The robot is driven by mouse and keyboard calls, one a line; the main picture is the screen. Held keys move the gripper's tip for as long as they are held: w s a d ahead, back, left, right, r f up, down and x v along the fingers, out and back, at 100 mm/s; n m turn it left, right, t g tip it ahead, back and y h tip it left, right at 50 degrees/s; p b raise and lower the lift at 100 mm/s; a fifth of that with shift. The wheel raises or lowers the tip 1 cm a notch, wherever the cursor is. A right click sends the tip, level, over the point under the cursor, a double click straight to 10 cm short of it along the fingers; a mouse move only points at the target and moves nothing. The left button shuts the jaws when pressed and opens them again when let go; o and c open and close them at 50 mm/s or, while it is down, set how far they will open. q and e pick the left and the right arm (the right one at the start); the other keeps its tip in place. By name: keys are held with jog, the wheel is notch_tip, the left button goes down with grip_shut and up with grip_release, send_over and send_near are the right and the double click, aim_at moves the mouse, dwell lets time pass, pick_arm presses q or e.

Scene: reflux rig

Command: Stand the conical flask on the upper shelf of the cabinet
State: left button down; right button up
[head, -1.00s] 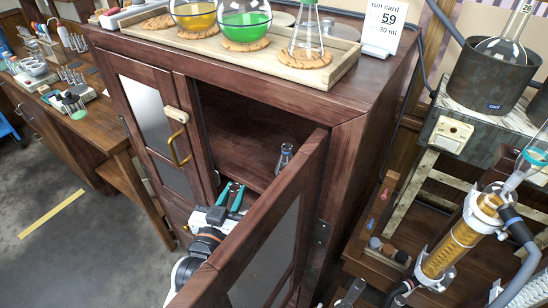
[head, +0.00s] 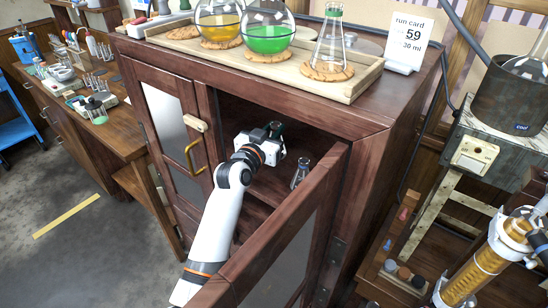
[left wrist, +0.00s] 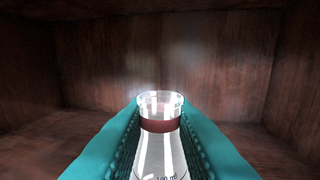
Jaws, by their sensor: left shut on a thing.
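My left gripper (head: 276,129) is inside the open right side of the wooden cabinet (head: 370,155). In the left wrist view its teal fingers close on both sides of a clear conical flask (left wrist: 160,135) with a 100 ml mark. The flask looks upright, with its rim above the fingers; its base is hidden, so I cannot tell whether it touches a shelf. In the head view the gripper mostly hides it. A small glass vessel (head: 300,172) stands inside the cabinet, right of the gripper. My right gripper is not in view.
The open cabinet door (head: 290,240) stands close to the right of my left arm. The left door (head: 172,140) is shut. A tray (head: 352,92) with several flasks is on the cabinet top. Bare cabinet walls show around the held flask.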

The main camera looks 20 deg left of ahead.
pick_arm(q)
notch_tip(320, 180, down, 6)
jog(key=shift+f, duration=0.25)
jog(key=c, duration=1.2)
grip_release()
jog(key=shift+c, duration=0.2)
jog(key=shift+s, duration=0.1)
jog(key=s+a+b, duration=0.1)
jog(key=s+a, duration=0.1)
jog(key=s, duration=0.9)
jog(key=shift+s, duration=0.35)
